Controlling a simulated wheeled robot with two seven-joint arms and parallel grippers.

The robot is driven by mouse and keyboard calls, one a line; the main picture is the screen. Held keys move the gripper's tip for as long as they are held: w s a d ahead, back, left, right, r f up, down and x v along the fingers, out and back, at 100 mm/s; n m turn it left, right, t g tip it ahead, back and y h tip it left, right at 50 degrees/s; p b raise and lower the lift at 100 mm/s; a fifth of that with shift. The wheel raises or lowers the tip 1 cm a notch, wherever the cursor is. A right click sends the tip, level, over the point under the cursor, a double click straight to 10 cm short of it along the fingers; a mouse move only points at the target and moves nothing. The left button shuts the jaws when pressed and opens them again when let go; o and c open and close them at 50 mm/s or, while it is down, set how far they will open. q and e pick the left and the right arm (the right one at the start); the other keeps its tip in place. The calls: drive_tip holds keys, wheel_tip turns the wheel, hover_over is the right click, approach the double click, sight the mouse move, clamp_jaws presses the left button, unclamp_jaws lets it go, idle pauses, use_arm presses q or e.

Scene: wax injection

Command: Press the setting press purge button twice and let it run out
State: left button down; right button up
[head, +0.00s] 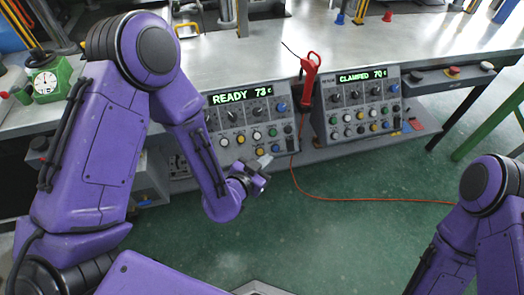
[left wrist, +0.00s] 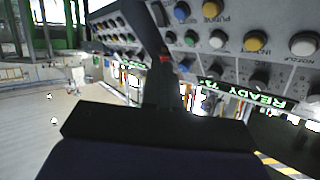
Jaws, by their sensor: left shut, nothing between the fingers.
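The left control panel (head: 240,118) shows "READY 73 C" and has rows of coloured buttons. The right panel (head: 362,103) shows "CLAMPED 70 C". I cannot tell from the displays which one is the setting press. My left gripper (head: 264,161) is shut and empty, just in front of the lower edge of the READY panel. In the left wrist view the READY display (left wrist: 258,96) is close, with a "PURGE" label among blue, white and yellow buttons. A white button (left wrist: 218,39) lies beside that label. My right gripper is outside the head view; only its arm shows.
A red handheld tool (head: 310,78) hangs between the panels, and its red cable runs across the green floor. The grey bench (head: 270,50) lies behind the panels. A green dial gauge (head: 47,82) stands at far left.

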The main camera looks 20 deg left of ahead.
sight(259, 155)
use_arm(q)
drive_tip(key=shift+w+a+f+b, duration=0.6)
drive_tip(key=shift+w+f+b, duration=0.05)
drive_tip(key=shift+w+f, duration=0.3)
drive_tip(key=shift+w+a+f+b, duration=0.55)
drive_tip(key=shift+w+f+b, duration=0.15)
drive_tip(key=shift+w+f, duration=0.3)
drive_tip(key=shift+w+a+f+b, duration=0.6)
drive_tip(key=shift+w+f+b, duration=0.05)
drive_tip(key=shift+w+f, duration=0.3)
drive_tip(key=shift+w+a+f, duration=0.15)
drive_tip(key=shift+f, duration=0.1)
drive_tip(key=shift+w+a+f+b, duration=0.2)
drive_tip(key=shift+w+f+b, duration=0.05)
drive_tip(key=shift+b, duration=0.2)
idle(0.5)
drive_tip(key=shift+r, duration=0.1)
drive_tip(key=shift+s+d+r+p, duration=0.35)
drive_tip(key=shift+s+r+p, duration=0.1)
drive_tip(key=shift+s+p, duration=0.1)
